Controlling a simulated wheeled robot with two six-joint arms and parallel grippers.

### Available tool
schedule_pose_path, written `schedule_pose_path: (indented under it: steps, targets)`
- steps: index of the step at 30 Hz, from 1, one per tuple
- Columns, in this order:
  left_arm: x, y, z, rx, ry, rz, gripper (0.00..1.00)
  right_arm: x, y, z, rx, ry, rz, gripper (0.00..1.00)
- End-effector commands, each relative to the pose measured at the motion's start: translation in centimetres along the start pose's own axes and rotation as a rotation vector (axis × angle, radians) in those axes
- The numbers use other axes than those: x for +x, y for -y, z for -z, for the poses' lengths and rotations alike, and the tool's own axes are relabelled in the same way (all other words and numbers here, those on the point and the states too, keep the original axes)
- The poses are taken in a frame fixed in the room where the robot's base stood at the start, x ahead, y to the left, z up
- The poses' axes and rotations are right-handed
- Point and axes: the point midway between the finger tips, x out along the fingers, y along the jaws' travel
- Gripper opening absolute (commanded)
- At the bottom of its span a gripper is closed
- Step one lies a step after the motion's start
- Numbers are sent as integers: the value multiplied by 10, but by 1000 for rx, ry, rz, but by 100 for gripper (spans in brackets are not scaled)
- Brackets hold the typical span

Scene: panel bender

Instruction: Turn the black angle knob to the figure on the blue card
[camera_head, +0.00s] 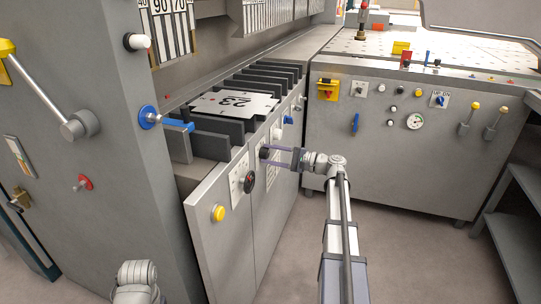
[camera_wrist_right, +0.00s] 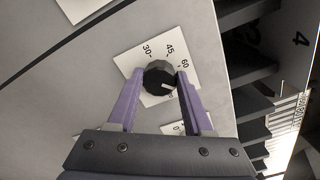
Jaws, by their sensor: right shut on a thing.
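The black angle knob (camera_wrist_right: 159,77) sits on a white scale plate (camera_wrist_right: 128,64) in the right wrist view. The plate shows 30, 45 and 60; further figures are partly hidden by the knob and a finger. The knob's white mark points right, below the 60. My right gripper (camera_wrist_right: 155,100) is shut on the knob, its purple fingers on either side. In the head view the right gripper (camera_head: 279,155) reaches the knob (camera_head: 264,153) on the machine's front panel. I cannot make out a blue card. Only a link of my left arm shows at the bottom; its gripper is out of view.
A black knob with red (camera_head: 249,182) and a yellow button (camera_head: 218,213) sit lower left on the same panel. A blue knob (camera_head: 288,119) is beyond the gripper. A plate marked 23 (camera_head: 237,103) lies above. A grey cabinet (camera_head: 405,150) stands right; the floor between is clear.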

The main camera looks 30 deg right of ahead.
Motion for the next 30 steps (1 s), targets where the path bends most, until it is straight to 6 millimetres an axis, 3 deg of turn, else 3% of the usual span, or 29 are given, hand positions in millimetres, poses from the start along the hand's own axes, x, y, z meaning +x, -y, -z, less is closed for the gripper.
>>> schedule_pose_path:
  steps: [9, 10, 18, 26, 30]
  targets:
    - [0, 0, 0, 0, 0, 0, 50, 0, -1, 0, -1, 0, -2, 0]
    - [0, 0, 0, 0, 0, 0, 50, 0, -1, 0, -1, 0, -2, 52]
    - [0, 0, 0, 0, 0, 0, 50, 0, 0, 0, 0, 0, -1, 81]
    - [0, 0, 0, 0, 0, 0, 50, -2, 0, 0, 0, -1, 0, 81]
    - [0, 0, 0, 0, 0, 0, 50, -18, 0, 0, 0, -2, 0, 81]
